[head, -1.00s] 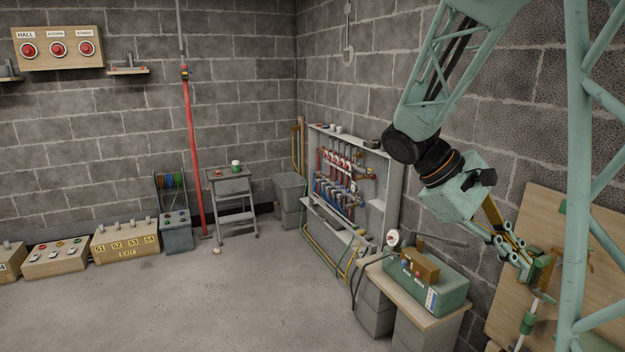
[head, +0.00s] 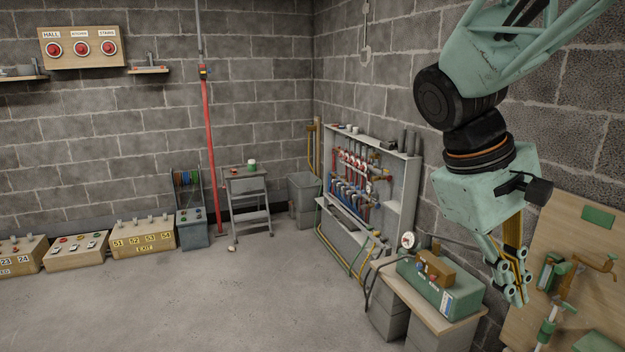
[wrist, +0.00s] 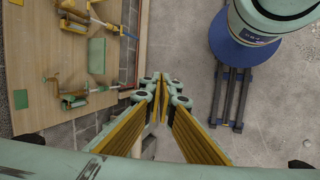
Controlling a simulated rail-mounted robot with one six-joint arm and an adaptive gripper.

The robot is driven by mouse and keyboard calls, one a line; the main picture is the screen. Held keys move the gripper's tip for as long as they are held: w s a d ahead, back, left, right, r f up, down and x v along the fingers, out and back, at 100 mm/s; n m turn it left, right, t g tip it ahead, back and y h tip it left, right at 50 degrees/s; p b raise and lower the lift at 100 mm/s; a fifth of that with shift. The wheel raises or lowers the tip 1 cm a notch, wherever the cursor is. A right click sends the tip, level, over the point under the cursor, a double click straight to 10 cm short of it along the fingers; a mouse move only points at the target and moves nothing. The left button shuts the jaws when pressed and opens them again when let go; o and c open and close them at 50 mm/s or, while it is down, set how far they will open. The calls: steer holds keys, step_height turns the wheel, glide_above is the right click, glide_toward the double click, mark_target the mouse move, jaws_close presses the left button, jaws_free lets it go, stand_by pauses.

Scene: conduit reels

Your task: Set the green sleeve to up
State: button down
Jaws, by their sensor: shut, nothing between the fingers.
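A wooden board (head: 600,235) leans at the right and carries several fittings. A green sleeve-like part (head: 546,331) sits around a tilted white rod low on the board. Another green part (head: 549,271) is higher up, beside a brown tap-like fitting (head: 598,263). I cannot tell for sure which one is the green sleeve, or its setting. My gripper (head: 518,290) points down, left of the board and apart from these parts. In the wrist view, its fingers (wrist: 161,82) are together and empty, and a green-ended fitting (wrist: 75,102) lies to their left on the board.
A bench with a green box (head: 440,287) stands left of my gripper. A pipe cabinet (head: 365,190) is against the wall behind it. The floor (head: 220,300) is open at the left.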

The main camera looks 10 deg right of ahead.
steer(key=s+a+r+t+y, duration=0.1)
steer(key=s+a+t+y, duration=0.1)
steer(key=s+a, duration=0.3)
steer(key=s+a+m+t+y, duration=0.1)
steer(key=s+a, duration=0.4)
steer(key=a, duration=0.8)
steer(key=shift+r+t+y, duration=0.4)
steer(key=shift+t+y, duration=0.5)
steer(key=shift+t, duration=0.3)
